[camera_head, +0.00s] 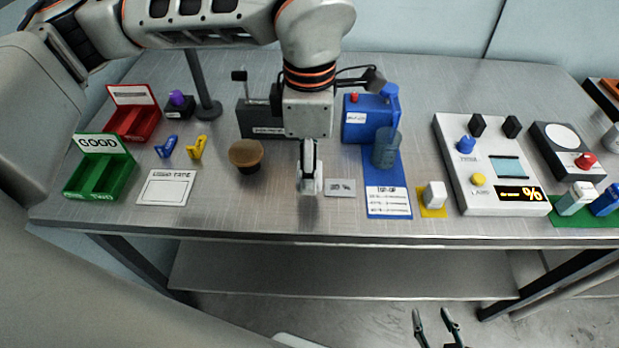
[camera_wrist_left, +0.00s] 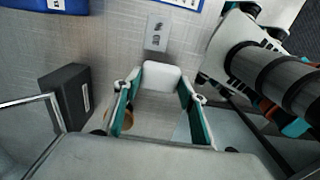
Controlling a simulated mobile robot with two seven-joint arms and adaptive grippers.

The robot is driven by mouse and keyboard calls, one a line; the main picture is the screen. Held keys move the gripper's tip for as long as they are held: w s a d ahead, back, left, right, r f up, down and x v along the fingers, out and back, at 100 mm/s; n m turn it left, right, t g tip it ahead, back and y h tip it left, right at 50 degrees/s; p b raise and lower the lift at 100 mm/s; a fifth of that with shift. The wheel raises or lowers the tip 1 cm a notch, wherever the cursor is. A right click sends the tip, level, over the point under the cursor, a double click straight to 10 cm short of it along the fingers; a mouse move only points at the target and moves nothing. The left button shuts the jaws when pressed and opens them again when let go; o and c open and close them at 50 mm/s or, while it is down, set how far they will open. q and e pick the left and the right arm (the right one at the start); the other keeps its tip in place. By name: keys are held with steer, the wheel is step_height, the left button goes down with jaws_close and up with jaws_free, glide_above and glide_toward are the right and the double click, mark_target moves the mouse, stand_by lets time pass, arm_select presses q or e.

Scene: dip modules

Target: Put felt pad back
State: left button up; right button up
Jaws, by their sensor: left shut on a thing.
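My left gripper (camera_head: 310,176) points down over the front middle of the table. It is shut on a small pale block, apparently the felt pad (camera_wrist_left: 161,75), which shows between its fingertips in the left wrist view. I cannot tell whether the block touches the table. A grey labelled card (camera_head: 340,187) lies just right of the gripper; it also shows beyond the block in the left wrist view (camera_wrist_left: 158,32). My right gripper (camera_head: 436,316) hangs open and empty below the table's front edge.
A brown round-topped object (camera_head: 246,155) stands left of my left gripper, with a black box (camera_head: 258,119) behind. A blue box (camera_head: 366,121) and blue sheet (camera_head: 388,201) lie right of it. A white block (camera_head: 435,193) sits on a yellow mat. Green and red trays (camera_head: 98,180) are at left.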

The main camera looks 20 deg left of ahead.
arm_select(q)
steer(key=shift+f, duration=2.05)
steer(key=shift+f, duration=0.1)
steer(key=o, duration=0.8)
steer(key=shift+r, duration=0.4)
step_height(320, 180, up, 12)
steer(key=shift+f, duration=0.25)
